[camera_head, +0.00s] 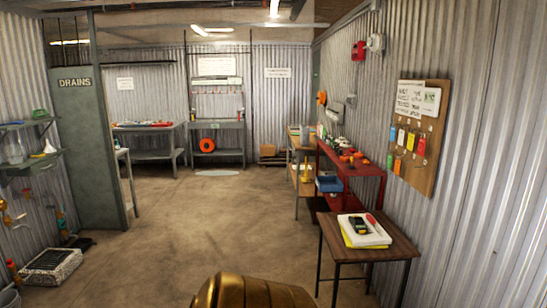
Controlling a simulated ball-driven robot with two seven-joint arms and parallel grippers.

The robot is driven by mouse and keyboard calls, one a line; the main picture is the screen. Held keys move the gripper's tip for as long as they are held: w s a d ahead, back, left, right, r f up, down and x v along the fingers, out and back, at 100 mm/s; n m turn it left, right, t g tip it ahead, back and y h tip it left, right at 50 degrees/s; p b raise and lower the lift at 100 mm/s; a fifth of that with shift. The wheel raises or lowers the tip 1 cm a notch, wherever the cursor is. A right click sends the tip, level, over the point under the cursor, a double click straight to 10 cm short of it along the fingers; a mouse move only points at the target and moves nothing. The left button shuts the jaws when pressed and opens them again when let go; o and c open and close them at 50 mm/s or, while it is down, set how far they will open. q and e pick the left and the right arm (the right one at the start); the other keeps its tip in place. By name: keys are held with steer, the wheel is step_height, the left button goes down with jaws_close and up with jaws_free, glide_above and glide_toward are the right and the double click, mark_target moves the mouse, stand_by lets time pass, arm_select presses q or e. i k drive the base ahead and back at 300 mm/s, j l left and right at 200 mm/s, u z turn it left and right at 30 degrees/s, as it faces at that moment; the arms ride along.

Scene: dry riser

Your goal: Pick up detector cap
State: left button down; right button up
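I cannot pick out a detector cap with certainty. Several small orange pieces (353,155) lie on top of the red shelf unit (345,168) along the right wall; they are too small to identify. A white round fixture (376,42) is mounted high on the right wall beside a red box (358,51). Neither of my grippers is in view.
A small brown table (398,247) at the front right holds a white and yellow stack (364,231) with a dark handheld device. A mesh tray (51,266) sits on the floor at left, below wall shelves (28,165). Back benches (150,155) stand far off. The middle floor is clear.

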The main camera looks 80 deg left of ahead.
mark_target(344, 158)
steer(key=u, duration=2.25)
steer(key=j+u, duration=0.25)
steer(key=i+j+u, duration=0.1)
steer(key=j+u, duration=0.2)
steer(key=i+j+u, duration=0.5)
steer(key=j, duration=0.35)
steer(key=i+j+u, duration=0.45)
steer(key=i+j, duration=0.2)
steer(key=i+j+z, duration=0.15)
steer(key=i, duration=0.4)
steer(key=i+j+z, duration=0.15)
steer(key=i, duration=0.45)
steer(key=i+l+z, duration=0.2)
steer(key=i+z, duration=0.25)
steer(key=i, duration=0.25)
steer(key=i+z, duration=0.45)
steer(key=i, duration=0.2)
steer(key=i+j+z, duration=0.45)
steer(key=i, duration=0.2)
steer(key=i+l, duration=0.05)
steer(key=l, duration=0.05)
